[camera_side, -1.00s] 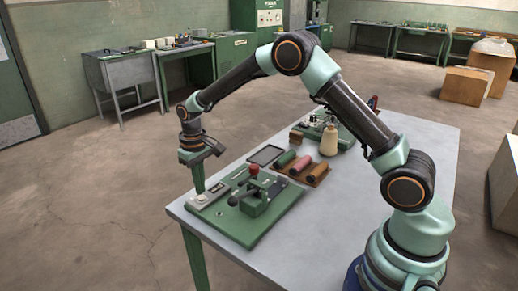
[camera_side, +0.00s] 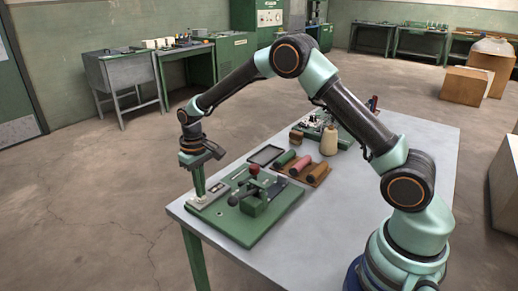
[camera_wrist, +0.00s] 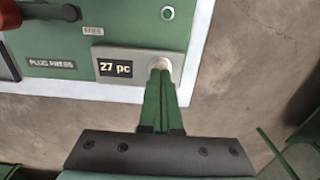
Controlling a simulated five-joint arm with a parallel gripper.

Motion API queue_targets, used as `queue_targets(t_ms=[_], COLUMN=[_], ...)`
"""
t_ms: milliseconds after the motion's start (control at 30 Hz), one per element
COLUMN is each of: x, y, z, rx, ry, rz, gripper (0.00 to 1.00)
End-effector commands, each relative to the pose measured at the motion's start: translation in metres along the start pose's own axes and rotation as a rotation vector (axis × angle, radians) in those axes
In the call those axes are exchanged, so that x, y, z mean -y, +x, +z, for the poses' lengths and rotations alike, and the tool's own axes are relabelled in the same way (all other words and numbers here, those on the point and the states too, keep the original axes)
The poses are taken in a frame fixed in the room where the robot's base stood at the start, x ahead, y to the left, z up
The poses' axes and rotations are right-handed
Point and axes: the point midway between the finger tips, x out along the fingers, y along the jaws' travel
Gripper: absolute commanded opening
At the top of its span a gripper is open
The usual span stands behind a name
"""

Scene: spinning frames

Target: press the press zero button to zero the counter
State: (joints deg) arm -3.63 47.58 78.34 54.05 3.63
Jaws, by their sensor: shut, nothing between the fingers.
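The grey counter panel (camera_wrist: 107,66) shows "27 pc" on its small dark display in the wrist view. A round pale button (camera_wrist: 160,62) sits at the panel's right end, partly hidden by my fingertips. My gripper (camera_wrist: 161,72) is shut and empty, its green fingers together with their tips over the button. I cannot tell whether they touch it. In the side view my gripper (camera_side: 201,196) points down at the counter panel (camera_side: 214,197), on the near-left part of the green press plate. The button is hidden there.
The green press (camera_side: 260,197) with its red knob (camera_side: 254,169) stands just right of the panel. Rollers (camera_side: 300,166), a dark tray (camera_side: 266,155) and a pale cone (camera_side: 329,141) lie behind. The table's left edge is close to my gripper.

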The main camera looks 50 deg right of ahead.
Motion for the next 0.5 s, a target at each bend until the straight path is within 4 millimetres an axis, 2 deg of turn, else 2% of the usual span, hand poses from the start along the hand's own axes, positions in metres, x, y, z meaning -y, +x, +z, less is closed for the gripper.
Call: queue_targets(t_ms=[500], x=[0.0000], y=[0.0076], z=[0.0004], rx=[0.001], ry=[0.000], rz=[0.000], gripper=[0.00])
